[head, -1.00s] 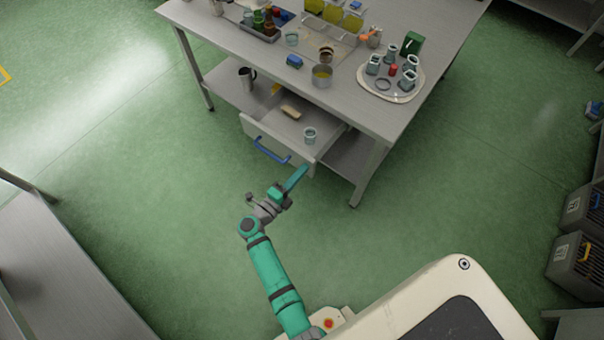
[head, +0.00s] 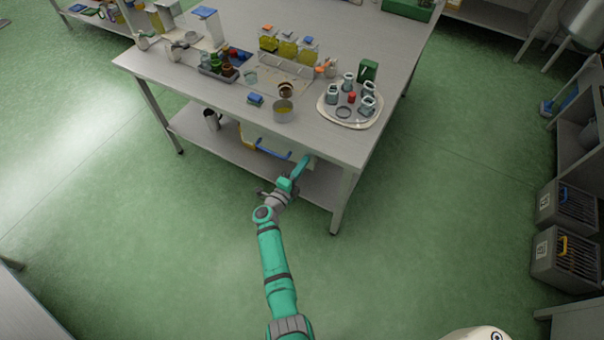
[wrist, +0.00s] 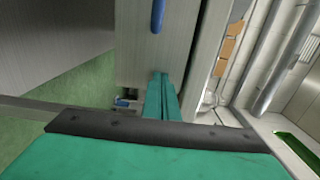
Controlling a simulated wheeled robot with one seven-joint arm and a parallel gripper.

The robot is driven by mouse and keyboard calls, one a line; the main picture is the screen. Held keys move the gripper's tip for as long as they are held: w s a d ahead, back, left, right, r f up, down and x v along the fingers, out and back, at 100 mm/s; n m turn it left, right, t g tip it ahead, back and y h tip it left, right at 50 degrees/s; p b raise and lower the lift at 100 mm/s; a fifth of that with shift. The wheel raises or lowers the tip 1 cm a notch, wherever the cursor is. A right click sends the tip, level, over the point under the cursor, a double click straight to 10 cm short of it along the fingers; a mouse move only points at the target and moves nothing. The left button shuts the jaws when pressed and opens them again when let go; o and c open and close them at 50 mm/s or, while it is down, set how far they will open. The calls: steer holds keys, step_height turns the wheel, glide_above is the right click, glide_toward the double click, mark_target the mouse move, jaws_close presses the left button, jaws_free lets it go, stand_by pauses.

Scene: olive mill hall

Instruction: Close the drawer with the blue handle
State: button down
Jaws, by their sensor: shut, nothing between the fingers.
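The drawer with the blue handle (head: 273,150) sits under the near edge of the worktable. Its pale front (wrist: 138,50) fills the upper middle of the wrist view, with the handle (wrist: 157,14) at the top. No drawer interior shows in either view. The front looks in or nearly in line with the table edge; I cannot tell whether a small gap is left. My gripper (head: 303,162) is shut and empty, its teal fingers (wrist: 162,95) pointing at the drawer front to the right of the handle. They look close to or touching it; contact is unclear.
The worktable (head: 215,90) carries jars, a pot (head: 283,110) and a round tray (head: 328,112) near its front edge. A lower shelf (head: 225,150) holds a metal jug (head: 211,119). A table leg (head: 341,205) stands right of my gripper. The green floor in front is clear.

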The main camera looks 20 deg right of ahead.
steer(key=x, duration=0.2)
steer(key=shift+w+d+r, duration=0.1)
steer(key=shift+w+d, duration=0.1)
steer(key=shift+d+r, duration=0.1)
steer(key=shift+d, duration=0.15)
steer(key=shift+a, duration=0.1)
steer(key=v, duration=1.4)
steer(key=shift+a+f, duration=0.2)
steer(key=shift+a, duration=0.15)
steer(key=shift+s, duration=0.2)
